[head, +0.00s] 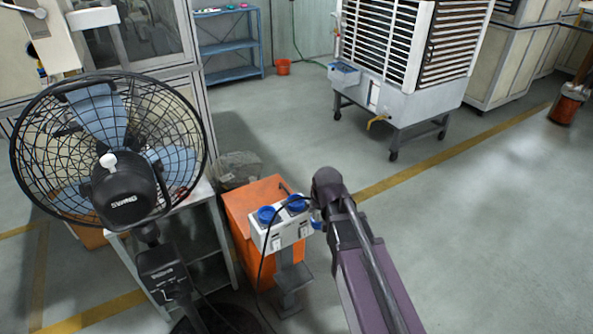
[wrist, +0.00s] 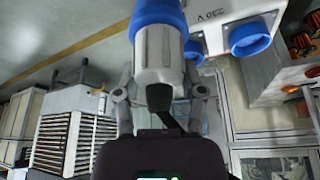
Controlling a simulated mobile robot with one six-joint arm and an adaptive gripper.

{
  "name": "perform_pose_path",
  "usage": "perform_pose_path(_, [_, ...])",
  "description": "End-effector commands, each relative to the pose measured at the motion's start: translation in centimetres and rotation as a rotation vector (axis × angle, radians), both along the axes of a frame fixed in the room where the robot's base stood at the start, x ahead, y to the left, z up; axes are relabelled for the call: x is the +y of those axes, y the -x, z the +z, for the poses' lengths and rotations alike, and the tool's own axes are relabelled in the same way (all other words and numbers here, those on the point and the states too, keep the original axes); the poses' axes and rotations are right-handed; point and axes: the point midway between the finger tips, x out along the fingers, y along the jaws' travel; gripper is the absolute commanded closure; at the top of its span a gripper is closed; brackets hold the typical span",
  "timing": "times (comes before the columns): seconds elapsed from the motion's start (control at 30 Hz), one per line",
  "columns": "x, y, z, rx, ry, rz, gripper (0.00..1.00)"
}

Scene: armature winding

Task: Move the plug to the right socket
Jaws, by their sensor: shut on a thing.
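My gripper (wrist: 159,88) is shut on the plug (wrist: 160,52), which has a pale grey body and a blue front end, with a finger on each side. In the head view my gripper (head: 315,213) is at the right end of the white socket box (head: 281,235), and my arm mostly hides the plug. Two round blue sockets, a left one (head: 266,215) and a right one (head: 297,203), show on the box. In the wrist view a blue socket (wrist: 250,38) is to the right of the plug. I cannot tell whether the plug touches a socket.
An orange cabinet (head: 238,208) stands behind the box. A black fan (head: 110,150) is at the left, an air cooler (head: 405,75) at the back.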

Motion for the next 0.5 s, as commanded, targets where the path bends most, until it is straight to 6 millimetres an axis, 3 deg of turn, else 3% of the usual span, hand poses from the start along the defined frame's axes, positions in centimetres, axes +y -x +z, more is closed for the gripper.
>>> perform_pose_path(0.37, [-0.1, -0.2, 0.0, 0.0, 0.0, -0.003, 0.99])
perform_pose_path(0.5, [0.3, -1.2, 0.2, 0.0, 0.001, -0.004, 0.99])
